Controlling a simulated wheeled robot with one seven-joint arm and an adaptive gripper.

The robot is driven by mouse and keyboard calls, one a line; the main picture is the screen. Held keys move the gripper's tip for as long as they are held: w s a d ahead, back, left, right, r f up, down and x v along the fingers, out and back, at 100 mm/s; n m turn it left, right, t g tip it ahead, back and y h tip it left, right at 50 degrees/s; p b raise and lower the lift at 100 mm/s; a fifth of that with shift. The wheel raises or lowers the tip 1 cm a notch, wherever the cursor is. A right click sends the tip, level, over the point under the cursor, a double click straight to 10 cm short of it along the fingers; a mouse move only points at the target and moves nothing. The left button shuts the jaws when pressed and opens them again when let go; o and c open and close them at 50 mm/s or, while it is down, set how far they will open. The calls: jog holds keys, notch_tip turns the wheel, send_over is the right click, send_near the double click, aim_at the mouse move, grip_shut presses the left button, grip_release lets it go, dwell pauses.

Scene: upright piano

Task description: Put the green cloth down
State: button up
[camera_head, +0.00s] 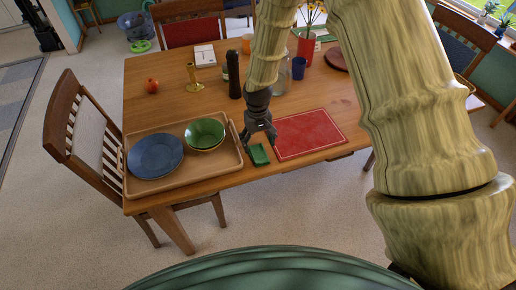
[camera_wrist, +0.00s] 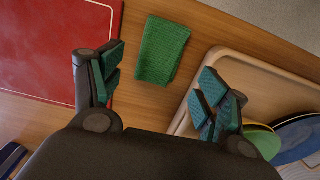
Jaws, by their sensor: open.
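The green cloth (camera_head: 259,155) lies folded on the wooden table near its front edge, between the tray and the red placemat. It also shows in the wrist view (camera_wrist: 162,50), flat on the wood and apart from the fingers. My gripper (camera_head: 260,142) is open and empty just above and beside the cloth. In the wrist view its two green-padded fingers (camera_wrist: 160,90) are spread wide, with bare table and the cloth beyond them.
A wooden tray (camera_head: 228,166) with a blue plate (camera_head: 155,156) and a green bowl (camera_head: 205,131) is left of the cloth. The red placemat (camera_head: 308,133) is right of it. A chair (camera_head: 85,140) is at the left.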

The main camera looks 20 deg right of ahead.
aim_at(258, 152)
notch_tip(258, 152, up, 6)
jog(key=b, duration=0.1)
jog(key=shift+r, duration=0.15)
dwell(0.7)
